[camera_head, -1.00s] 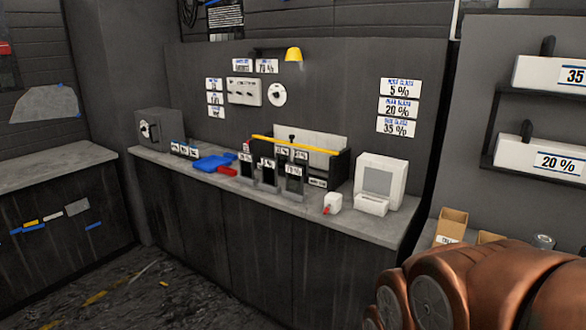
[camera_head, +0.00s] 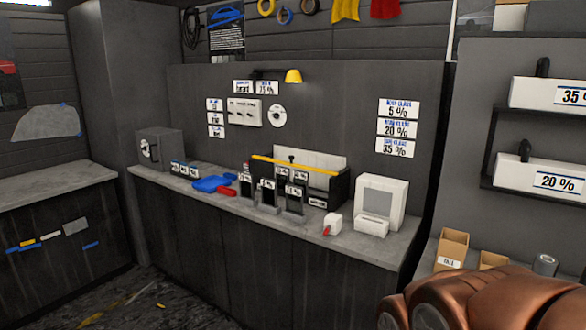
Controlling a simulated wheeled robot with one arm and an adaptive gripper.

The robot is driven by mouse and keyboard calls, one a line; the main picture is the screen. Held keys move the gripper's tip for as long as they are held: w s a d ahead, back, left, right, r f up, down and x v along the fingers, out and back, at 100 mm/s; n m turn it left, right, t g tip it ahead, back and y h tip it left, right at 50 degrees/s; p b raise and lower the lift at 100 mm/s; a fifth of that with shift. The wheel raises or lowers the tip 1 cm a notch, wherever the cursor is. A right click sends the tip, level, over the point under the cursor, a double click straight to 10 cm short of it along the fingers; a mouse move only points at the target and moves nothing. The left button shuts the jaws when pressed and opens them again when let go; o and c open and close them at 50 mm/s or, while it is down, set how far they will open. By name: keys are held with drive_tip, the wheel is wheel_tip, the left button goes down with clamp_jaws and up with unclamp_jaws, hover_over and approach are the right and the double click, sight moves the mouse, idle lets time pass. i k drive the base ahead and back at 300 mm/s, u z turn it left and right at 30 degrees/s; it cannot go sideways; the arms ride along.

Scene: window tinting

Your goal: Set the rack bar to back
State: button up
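A black rack (camera_head: 340,188) stands on the grey counter near the middle of the view. A long yellow bar (camera_head: 296,165) runs across its top, in front of a pale upright panel (camera_head: 322,160). I take this yellow bar to be the rack bar; whether it sits at the front or back setting is too small to tell. Several dark labelled sample cards (camera_head: 268,192) stand in front of the rack and hide part of it. My gripper is not in view; only copper-coloured links of my arm show at the lower right.
Shelves with white boxes (camera_head: 540,176) are at right. Floor shows at lower left.

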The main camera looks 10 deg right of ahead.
sight(291, 156)
drive_tip(key=u, duration=0.2)
drive_tip(key=i, duration=1.3)
drive_tip(key=u, duration=0.25)
drive_tip(key=i, duration=1.75)
drive_tip(key=z, duration=0.1)
